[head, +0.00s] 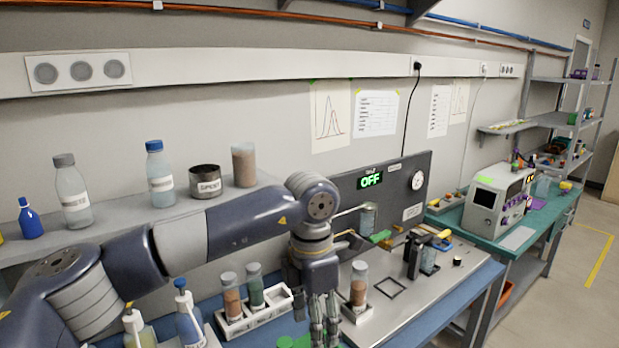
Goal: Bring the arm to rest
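My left arm comes in from the left and reaches across the bench. Its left gripper (325,325) points down at the lower middle of the head view, in front of the sample rack and the machine's plate. Its fingers are close together and run to the bottom edge, so I cannot tell whether they are open or shut. I see nothing clearly held between them. My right gripper is not in view.
A white rack (236,329) with two filled vials stands left of the gripper. Another brown-filled vial (358,284) stands close on its right. The grey machine (345,192) behind reads OFF. A shelf (110,229) with bottles runs behind my arm.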

